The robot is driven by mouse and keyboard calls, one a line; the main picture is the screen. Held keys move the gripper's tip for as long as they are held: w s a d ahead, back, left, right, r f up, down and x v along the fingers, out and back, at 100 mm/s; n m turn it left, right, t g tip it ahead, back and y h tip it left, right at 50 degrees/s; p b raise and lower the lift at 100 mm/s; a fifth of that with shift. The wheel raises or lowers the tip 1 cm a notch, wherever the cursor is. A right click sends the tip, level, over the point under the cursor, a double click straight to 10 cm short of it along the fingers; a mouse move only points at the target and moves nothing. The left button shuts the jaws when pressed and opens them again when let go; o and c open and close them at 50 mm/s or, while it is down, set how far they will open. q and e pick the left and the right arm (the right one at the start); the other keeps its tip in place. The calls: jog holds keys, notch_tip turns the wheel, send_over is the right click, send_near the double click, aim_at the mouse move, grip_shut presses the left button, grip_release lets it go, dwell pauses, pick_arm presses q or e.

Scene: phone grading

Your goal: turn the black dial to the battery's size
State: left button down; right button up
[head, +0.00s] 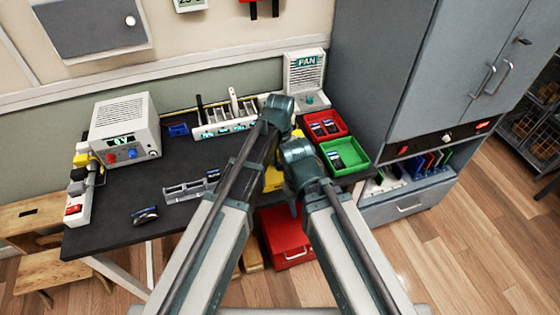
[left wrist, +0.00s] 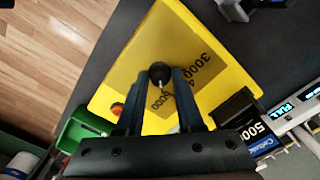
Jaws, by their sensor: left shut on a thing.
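The yellow box (left wrist: 185,60) fills the middle of the left wrist view, with 3000 and 4000 printed on its face. My left gripper (left wrist: 160,88) is shut on the black dial (left wrist: 159,71), with one finger on each side of it. The dial's pointer is too small to read surely. A black battery (left wrist: 258,138) with a label reading 5000 sits at the box's lower right edge. In the head view the yellow box (head: 273,180) is mostly hidden behind my arms, and the left fingertips are hidden. My right gripper cannot be made out.
An orange button (left wrist: 117,109) is on the box. Red (head: 325,125) and green (head: 344,156) trays holding phones stand to the right. A white rack (head: 225,127) stands behind and a grey holder (head: 190,190) to the left.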

aim_at(280, 165)
pick_arm(q)
jog(key=c, duration=0.5)
grip_release()
jog(key=shift+c, duration=0.2)
jog(key=shift+r, duration=0.1)
notch_tip(280, 165, up, 14)
jog(key=p, duration=1.4)
jog(key=shift+f, duration=0.2)
jog(key=s+a+n, duration=0.1)
jog(key=s+a, duration=0.2)
jog(key=s, duration=0.5)
jog(key=s+a+f+y+b, duration=0.1)
jog(key=s+a, duration=0.2)
jog(key=s, duration=0.6)
jog(key=shift+n, duration=0.4)
